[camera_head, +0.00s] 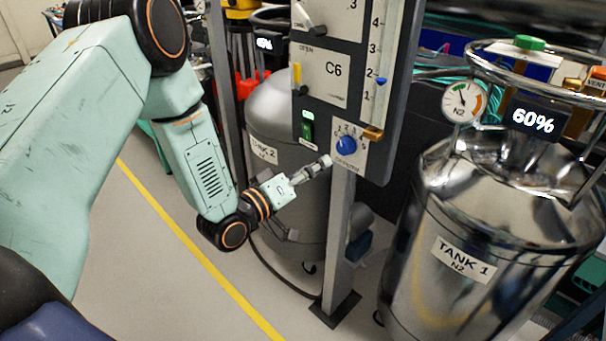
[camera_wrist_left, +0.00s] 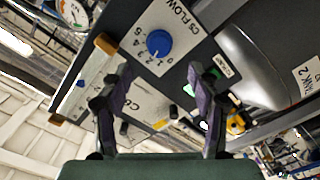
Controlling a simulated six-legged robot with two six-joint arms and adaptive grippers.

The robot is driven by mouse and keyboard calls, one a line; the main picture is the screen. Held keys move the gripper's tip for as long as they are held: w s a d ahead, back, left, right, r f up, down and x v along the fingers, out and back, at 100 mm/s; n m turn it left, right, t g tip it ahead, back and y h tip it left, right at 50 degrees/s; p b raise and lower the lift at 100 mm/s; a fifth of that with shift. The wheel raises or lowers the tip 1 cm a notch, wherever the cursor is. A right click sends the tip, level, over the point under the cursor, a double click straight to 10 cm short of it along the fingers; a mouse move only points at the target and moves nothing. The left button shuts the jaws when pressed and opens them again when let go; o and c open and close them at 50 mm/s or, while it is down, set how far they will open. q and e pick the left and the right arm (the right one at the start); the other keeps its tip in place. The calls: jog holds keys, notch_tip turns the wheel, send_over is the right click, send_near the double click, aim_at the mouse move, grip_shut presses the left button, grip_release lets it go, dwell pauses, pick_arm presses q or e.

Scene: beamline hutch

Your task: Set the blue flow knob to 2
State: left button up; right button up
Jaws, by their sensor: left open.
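The blue flow knob (camera_head: 346,146) sits on a white dial plate low on the grey panel (camera_head: 380,150). It also shows in the left wrist view (camera_wrist_left: 159,42), beside the printed words "C5 FLOW" and a scale of numbers. My right gripper is not in view.
A green switch (camera_head: 307,127) and a brass-coloured part (camera_head: 373,133) flank the dial plate. TANK 1 (camera_head: 440,270) stands to the right, TANK 2 (camera_head: 262,120) behind the post (camera_head: 338,235). The floor at the left, with a yellow line (camera_head: 190,245), is clear.

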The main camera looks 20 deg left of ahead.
pick_arm(q)
jog(key=shift+v, duration=1.35)
jog(key=s+f+m+g+y, duration=0.1)
jog(key=s+f+g+y, duration=0.1)
jog(key=s+f+g, duration=0.35)
jog(key=s+f+m+g+y, duration=0.1)
jog(key=s+f+g+y, duration=0.15)
jog(key=s+f, duration=0.6)
jog(key=s+f+m+g+y, duration=0.1)
jog(key=s+f+g, duration=0.3)
jog(key=s, duration=0.7)
jog(key=s+f+m+g, duration=0.1)
jog(key=s+f+g, duration=0.4)
jog(key=s, duration=0.6)
jog(key=shift+d+f+m+y, duration=0.25)
jog(key=shift+f+m+y, duration=0.1)
jog(key=shift+f, duration=0.2)
jog(key=c, duration=0.4)
jog(key=shift+w, duration=0.15)
jog(key=shift+c, duration=0.5)
